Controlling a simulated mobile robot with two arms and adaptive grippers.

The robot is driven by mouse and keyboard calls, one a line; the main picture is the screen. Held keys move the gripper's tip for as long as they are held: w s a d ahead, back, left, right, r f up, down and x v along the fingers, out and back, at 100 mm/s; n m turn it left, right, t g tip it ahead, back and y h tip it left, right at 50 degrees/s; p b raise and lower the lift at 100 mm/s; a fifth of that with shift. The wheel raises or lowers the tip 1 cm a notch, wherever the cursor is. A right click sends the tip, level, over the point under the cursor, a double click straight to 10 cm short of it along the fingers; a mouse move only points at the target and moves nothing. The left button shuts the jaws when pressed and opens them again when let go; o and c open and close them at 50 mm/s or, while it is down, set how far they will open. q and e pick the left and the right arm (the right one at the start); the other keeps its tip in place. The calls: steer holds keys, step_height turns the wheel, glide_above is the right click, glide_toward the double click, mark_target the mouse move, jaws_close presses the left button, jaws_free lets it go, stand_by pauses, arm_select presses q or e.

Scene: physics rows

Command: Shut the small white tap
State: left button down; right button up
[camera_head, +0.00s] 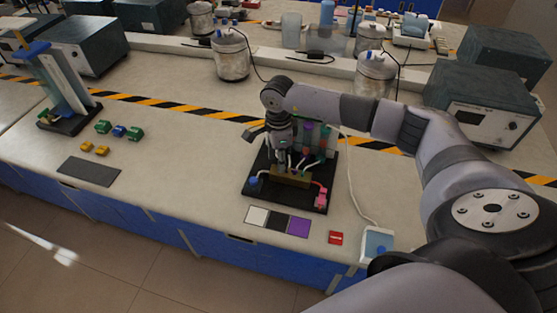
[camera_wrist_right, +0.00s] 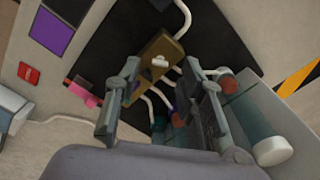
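The small white tap (camera_wrist_right: 160,61) shows in the right wrist view as a short white piece on the brass-coloured block (camera_wrist_right: 158,58). In the head view the block (camera_head: 291,178) sits on the black base (camera_head: 262,188), and I cannot make out the white tap there. My right gripper (camera_head: 284,148) points down over the apparatus, just behind the block. In the wrist view the right gripper (camera_wrist_right: 163,68) is open, its two fingers apart with the tap in line with the gap between the tips. I see no contact. My left gripper is not in view.
White tubes and coloured-capped bottles (camera_head: 322,140) stand close around the gripper. A pink part (camera_head: 320,197) is at the base's front right. White, black and purple squares (camera_head: 298,227) and a red block (camera_head: 335,238) lie in front.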

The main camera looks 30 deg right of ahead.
steer(key=shift+f, duration=1.3)
steer(key=shift+c, duration=0.2)
steer(key=shift+r, duration=0.1)
jaws_close()
steer(key=shift+w, duration=0.1)
